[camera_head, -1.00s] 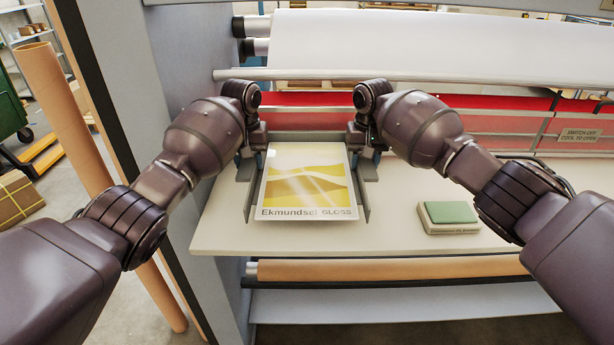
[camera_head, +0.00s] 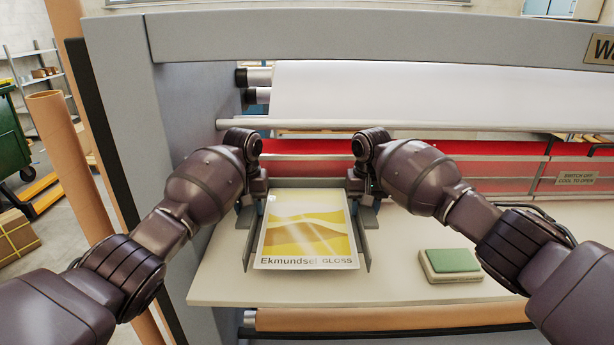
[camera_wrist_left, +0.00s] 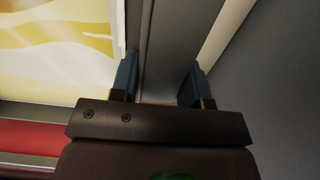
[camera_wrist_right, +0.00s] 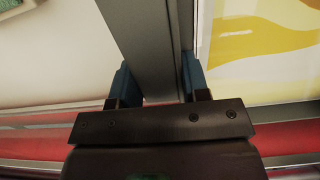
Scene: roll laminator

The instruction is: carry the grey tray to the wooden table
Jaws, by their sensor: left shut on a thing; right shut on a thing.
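The grey tray (camera_head: 363,243) is on the cream worktop of the laminator, with a yellow and white printed sheet (camera_head: 306,228) marked "Ekmundsel GLOSS" in it. My left gripper (camera_head: 258,204) is shut on the tray's left wall, which also shows between the blue fingertips in the left wrist view (camera_wrist_left: 165,50). My right gripper (camera_head: 360,204) is shut on the tray's right wall, seen between its fingertips in the right wrist view (camera_wrist_right: 145,40). I cannot tell whether the tray touches the worktop. The wooden table is not in view.
The laminator's white roll (camera_head: 420,95) and red band (camera_head: 480,165) are just behind the tray. A grey side panel (camera_head: 180,130) stands close on the left. A green-topped pad (camera_head: 449,262) lies on the worktop (camera_head: 400,285) to the right. Brown tubes (camera_head: 70,165) stand at far left.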

